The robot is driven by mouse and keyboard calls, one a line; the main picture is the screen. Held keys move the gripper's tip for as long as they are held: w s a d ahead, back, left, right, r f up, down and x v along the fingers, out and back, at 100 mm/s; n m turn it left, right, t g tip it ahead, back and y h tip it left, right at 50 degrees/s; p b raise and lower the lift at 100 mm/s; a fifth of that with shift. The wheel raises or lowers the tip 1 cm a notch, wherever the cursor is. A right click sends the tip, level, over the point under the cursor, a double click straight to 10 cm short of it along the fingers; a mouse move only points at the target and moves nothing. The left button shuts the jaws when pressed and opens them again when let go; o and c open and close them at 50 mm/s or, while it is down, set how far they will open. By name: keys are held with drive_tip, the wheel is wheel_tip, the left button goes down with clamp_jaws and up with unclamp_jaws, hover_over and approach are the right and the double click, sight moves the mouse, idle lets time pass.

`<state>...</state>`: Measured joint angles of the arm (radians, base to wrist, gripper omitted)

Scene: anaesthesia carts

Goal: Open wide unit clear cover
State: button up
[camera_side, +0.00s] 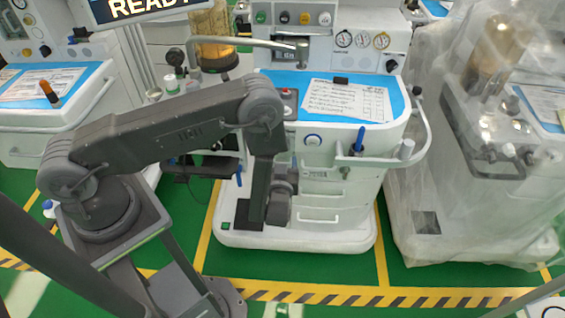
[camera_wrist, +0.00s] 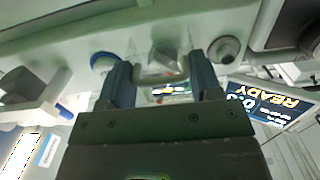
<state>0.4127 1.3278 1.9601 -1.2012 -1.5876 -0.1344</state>
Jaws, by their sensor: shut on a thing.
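The wide unit (camera_side: 352,117) is the white cart in the middle of the side view, with a blue top and a printed sheet. In the wrist view a small clear cover (camera_wrist: 158,50) sits on the pale panel, with a reddish part showing through it. My gripper (camera_wrist: 163,76) has its two dark fingers on either side of the clear cover and is shut on it. The cover's edges are faint, so I cannot tell how far it is tilted. In the side view my arm hides the fingers and the cover.
A blue-ringed knob (camera_wrist: 103,62) and a grey round knob (camera_wrist: 224,48) flank the fingers closely. The cart's side rail (camera_side: 425,135) curves around its right. A plastic-wrapped cart (camera_side: 480,170) stands right, another cart (camera_side: 50,120) left. Green floor lies in front.

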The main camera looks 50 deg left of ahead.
wheel_tip(320, 180, up, 12)
drive_tip(key=s+d+g+h, duration=0.1)
drive_tip(key=d+g+h, duration=0.1)
drive_tip(key=g+h, duration=0.5)
drive_tip(key=shift+s+d+h, duration=0.15)
drive_tip(key=shift+s+h, duration=0.15)
drive_tip(key=r, duration=0.1)
drive_tip(key=w+a+r, duration=0.1)
drive_tip(key=shift+a+r, duration=0.2)
drive_tip(key=shift+r, duration=0.1)
drive_tip(key=shift+w+a+r, duration=0.65)
drive_tip(key=shift+r, duration=0.1)
drive_tip(key=shift+w+a+r, duration=0.6)
drive_tip(key=shift+w+a, duration=0.25)
drive_tip(key=shift+w+a+r, duration=0.2)
drive_tip(key=shift+w+a, duration=0.4)
drive_tip(key=shift+w+g, duration=0.15)
drive_tip(key=shift+g, duration=0.15)
idle(0.6)
